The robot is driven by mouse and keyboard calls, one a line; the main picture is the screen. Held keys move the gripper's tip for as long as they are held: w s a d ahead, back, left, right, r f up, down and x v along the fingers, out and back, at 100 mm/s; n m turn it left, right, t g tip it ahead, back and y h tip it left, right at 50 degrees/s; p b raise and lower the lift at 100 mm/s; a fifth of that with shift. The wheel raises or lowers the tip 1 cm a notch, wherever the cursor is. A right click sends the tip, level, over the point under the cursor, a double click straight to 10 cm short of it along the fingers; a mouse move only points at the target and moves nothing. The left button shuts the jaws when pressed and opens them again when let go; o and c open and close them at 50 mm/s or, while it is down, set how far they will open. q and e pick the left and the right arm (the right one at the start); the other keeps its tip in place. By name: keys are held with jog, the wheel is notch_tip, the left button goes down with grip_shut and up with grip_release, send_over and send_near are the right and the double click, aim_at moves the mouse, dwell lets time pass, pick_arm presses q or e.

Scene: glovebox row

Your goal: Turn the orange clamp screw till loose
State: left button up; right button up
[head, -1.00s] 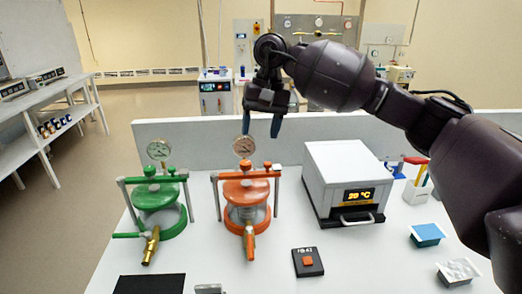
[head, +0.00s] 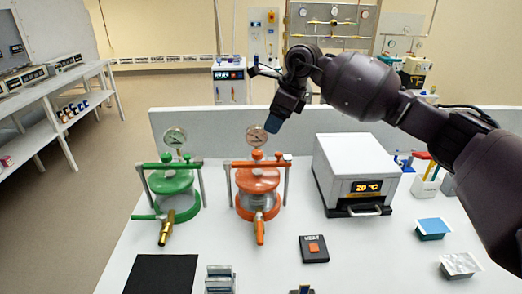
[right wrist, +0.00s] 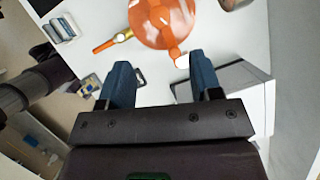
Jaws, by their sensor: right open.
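The orange vessel (head: 258,182) stands on the bench under an orange crossbar, with the orange clamp screw knob (head: 257,154) on top at the bar's middle. A round gauge (head: 256,135) rises behind it. My right gripper (head: 272,124) is above and slightly right of the knob in the head view, apart from it and empty. Its blue fingers overlap there. In the right wrist view the open fingers (right wrist: 159,75) stand apart, with the vessel (right wrist: 163,22) beyond them near the top edge. I cannot clearly make out the knob there. My left gripper is not seen.
A similar green vessel (head: 174,188) stands to the left. A white box with a display (head: 357,170) stands to the right. A black pad with an orange button (head: 314,249), a black mat (head: 160,274) and a metal block (head: 220,279) lie in front. A low wall (head: 215,128) runs behind.

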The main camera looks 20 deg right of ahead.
aim_at(259, 152)
jog(key=shift+m, duration=0.3)
jog(key=p+x, duration=0.1)
jog(key=x, duration=1)
jog(key=shift+s, duration=0.1)
jog(key=shift+d, duration=0.1)
jog(key=c, duration=0.9)
